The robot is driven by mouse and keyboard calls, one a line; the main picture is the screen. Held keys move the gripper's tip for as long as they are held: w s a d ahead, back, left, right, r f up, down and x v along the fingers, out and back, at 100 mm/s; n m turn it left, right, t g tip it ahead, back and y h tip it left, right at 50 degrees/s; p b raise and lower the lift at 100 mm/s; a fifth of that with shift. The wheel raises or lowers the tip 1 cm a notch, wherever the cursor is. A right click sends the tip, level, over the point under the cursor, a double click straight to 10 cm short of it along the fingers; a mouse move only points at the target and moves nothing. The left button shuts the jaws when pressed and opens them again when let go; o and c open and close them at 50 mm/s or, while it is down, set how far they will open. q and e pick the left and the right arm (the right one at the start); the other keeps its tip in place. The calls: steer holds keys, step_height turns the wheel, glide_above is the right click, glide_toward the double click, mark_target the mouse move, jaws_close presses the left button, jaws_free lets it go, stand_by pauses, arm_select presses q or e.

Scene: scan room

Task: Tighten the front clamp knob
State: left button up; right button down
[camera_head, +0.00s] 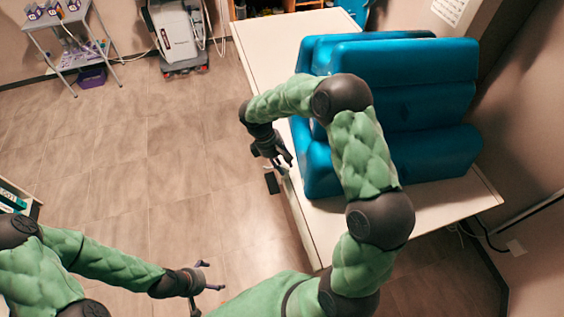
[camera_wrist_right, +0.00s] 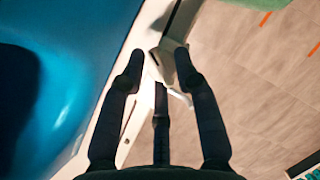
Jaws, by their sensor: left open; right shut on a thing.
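My right gripper (camera_head: 285,163) reaches down at the left edge of the white table (camera_head: 262,50), beside the blue cushions. In the right wrist view its two dark fingers (camera_wrist_right: 160,62) close around a small grey piece, the clamp knob (camera_wrist_right: 167,68), at the table's side. The knob is partly hidden by the fingers, and its turn position cannot be told. A small dark block (camera_head: 271,183) hangs at the table edge just below this gripper in the head view. My left gripper (camera_head: 208,278) is open and empty over the floor at lower left, away from the table.
Large blue cushions (camera_head: 420,110) stand on the table, close to my right arm. A wheeled machine (camera_head: 178,35) and a small trolley (camera_head: 60,25) stand at the back left. A shelf edge (camera_head: 18,196) shows at the left. The tiled floor between is clear.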

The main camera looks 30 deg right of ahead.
steer(key=m+y, duration=0.1)
steer(key=m, duration=0.2)
steer(key=m+y+p, duration=0.1)
steer(key=m, duration=0.1)
steer(key=shift+w+d+r+m+g+p, duration=0.2)
steer(key=shift+m+g+p, duration=0.1)
steer(key=shift+m+g, duration=0.1)
steer(key=m+y+p, duration=0.1)
steer(key=m+y, duration=0.1)
steer(key=m, duration=0.2)
steer(key=shift+f+m, duration=0.1)
steer(key=shift+m, duration=0.3)
steer(key=c, duration=1)
jaws_free()
steer(key=shift+s, duration=0.1)
steer(key=v, duration=1.2)
steer(key=shift+f, duration=0.15)
